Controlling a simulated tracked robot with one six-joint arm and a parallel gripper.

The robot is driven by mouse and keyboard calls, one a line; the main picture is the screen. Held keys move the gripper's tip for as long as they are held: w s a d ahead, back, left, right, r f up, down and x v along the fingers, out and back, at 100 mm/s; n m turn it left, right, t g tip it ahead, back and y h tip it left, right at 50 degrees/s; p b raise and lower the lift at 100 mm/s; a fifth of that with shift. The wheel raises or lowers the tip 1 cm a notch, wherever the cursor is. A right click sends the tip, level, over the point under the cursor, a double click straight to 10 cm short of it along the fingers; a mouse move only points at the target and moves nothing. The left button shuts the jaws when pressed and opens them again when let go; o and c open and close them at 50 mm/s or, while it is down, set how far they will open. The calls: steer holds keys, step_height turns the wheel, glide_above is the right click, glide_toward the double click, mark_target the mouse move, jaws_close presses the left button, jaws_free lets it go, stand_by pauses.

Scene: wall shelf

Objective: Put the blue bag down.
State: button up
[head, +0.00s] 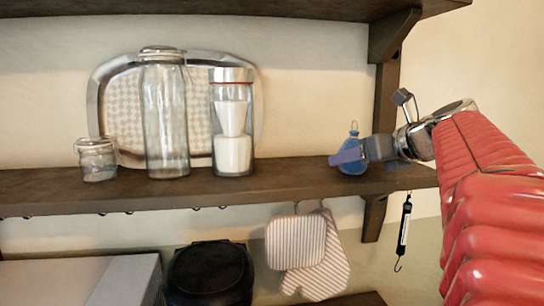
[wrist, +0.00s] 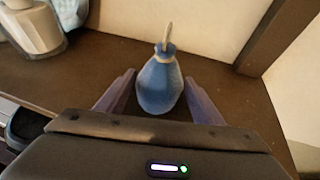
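The blue bag (head: 352,164) is small and rounded, with a tied neck and a pale loop on top. It stands upright on the wooden shelf (head: 310,176), near its right end. In the wrist view the bag (wrist: 160,84) is between the two purple-blue fingers of my gripper (wrist: 160,92). A narrow strip of dark shelf shows on each side of it, so the fingers look open and apart from it. In the head view my gripper (head: 350,156) reaches in from the right, and one finger hides part of the bag.
A small jar (head: 97,160), a tall glass bottle (head: 165,120) and a clear canister (head: 232,125) stand at the left, before a silver tray (head: 112,92). The shelf between canister and bag is clear. A wooden bracket (head: 387,90) rises behind my gripper. Striped mitts (head: 310,250) hang below.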

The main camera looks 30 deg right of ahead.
steer(key=shift+o, duration=0.6)
steer(key=shift+r, duration=0.15)
steer(key=v, duration=1.2)
stand_by(0.3)
